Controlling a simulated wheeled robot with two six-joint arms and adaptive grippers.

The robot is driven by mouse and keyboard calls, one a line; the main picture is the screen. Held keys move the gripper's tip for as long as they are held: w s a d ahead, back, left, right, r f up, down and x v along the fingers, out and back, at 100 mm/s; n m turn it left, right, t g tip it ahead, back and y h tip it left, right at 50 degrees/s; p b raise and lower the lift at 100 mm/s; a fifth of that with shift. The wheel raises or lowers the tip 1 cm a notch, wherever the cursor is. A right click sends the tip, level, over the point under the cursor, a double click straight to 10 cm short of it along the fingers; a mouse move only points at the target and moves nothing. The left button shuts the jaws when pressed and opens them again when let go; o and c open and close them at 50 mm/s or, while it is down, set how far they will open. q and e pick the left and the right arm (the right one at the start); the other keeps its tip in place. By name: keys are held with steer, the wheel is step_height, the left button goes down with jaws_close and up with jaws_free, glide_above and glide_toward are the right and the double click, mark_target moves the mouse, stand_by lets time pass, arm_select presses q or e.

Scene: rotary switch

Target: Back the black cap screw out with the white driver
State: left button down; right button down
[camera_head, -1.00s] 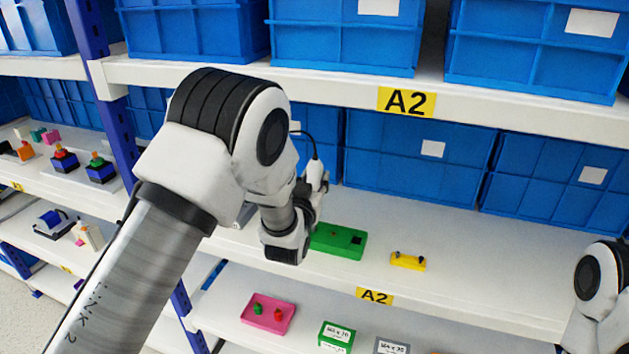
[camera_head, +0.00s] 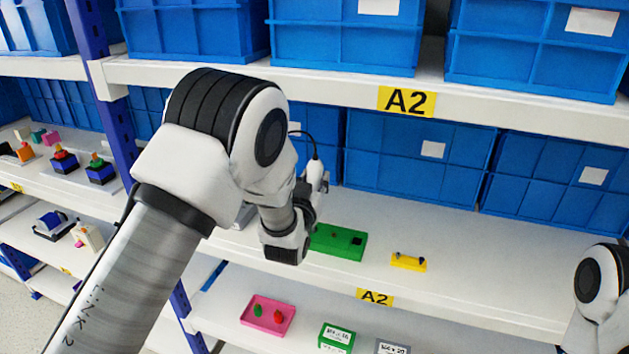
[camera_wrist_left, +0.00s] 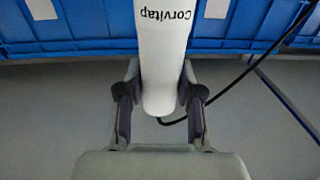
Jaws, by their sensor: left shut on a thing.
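My left gripper (camera_wrist_left: 160,110) is shut on the white driver (camera_wrist_left: 162,50), marked "Corvitap", between its two dark pads. In the head view the white driver (camera_head: 316,174) shows behind my left wrist, with a black cable curving above it. My left gripper (camera_head: 308,192) is largely hidden by the wrist. A green block (camera_head: 340,246) lies on the shelf just right of my wrist, with a black square and a small reddish spot on top. Its left end is hidden. I cannot make out a black cap screw for certain. My right gripper is out of view.
A yellow holder (camera_head: 408,263) with small dark pieces stands right of the green block. Blue bins (camera_head: 420,160) line the shelf's back. The shelf (camera_head: 490,270) is clear to the right. A pink tray (camera_head: 267,326) and small boxes are on the shelf below.

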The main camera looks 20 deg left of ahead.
mark_target(314, 168)
arm_select(q)
steer(key=shift+w+f+b, duration=0.1)
steer(key=shift+b, duration=0.25)
stand_by(1.3)
steer(key=shift+w+f+b, duration=0.15)
steer(key=shift+f+b, duration=0.05)
steer(key=shift+b, duration=0.7)
stand_by(3.1)
steer(key=shift+w+r+p, duration=0.15)
steer(key=shift+r+p, duration=0.45)
steer(key=shift+r, duration=0.3)
steer(key=shift+d+r+p, duration=0.1)
steer(key=shift+r+p, duration=0.55)
steer(key=shift+r, duration=0.75)
steer(key=shift+f, duration=0.1)
